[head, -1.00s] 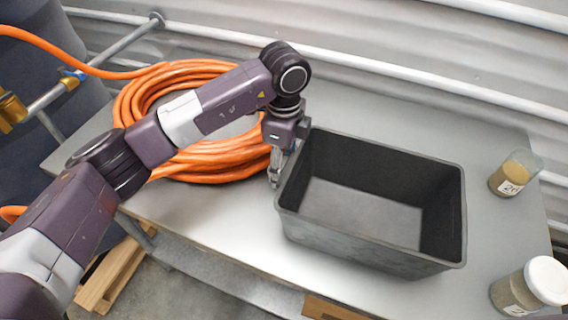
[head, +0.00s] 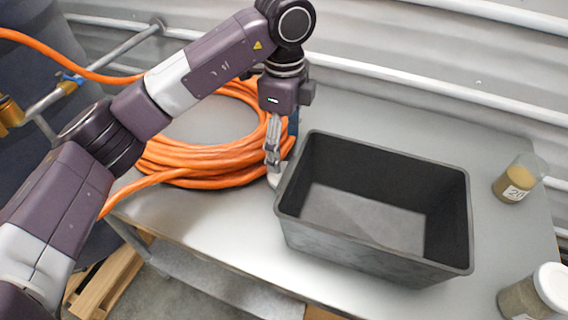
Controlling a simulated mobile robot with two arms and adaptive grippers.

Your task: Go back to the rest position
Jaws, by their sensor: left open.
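My left gripper (head: 272,155) points down at the left side of the black bin, between the bin and the orange hose coil. It is open, and I see nothing held in it. A small pale thing and a dark blue one show partly behind its fingers; I cannot tell what they are. The black bin (head: 350,252) stands on the grey table and looks empty inside. My left arm reaches in from the lower left, across the hose. My right gripper is not in view.
An orange hose coil (head: 190,163) lies on the table (head: 215,215) at left. A labelled jar (head: 516,182) and a white-lidded jar (head: 535,293) stand right of the bin. A corrugated wall with rails is behind. A wooden pallet (head: 105,280) is on the floor at lower left.

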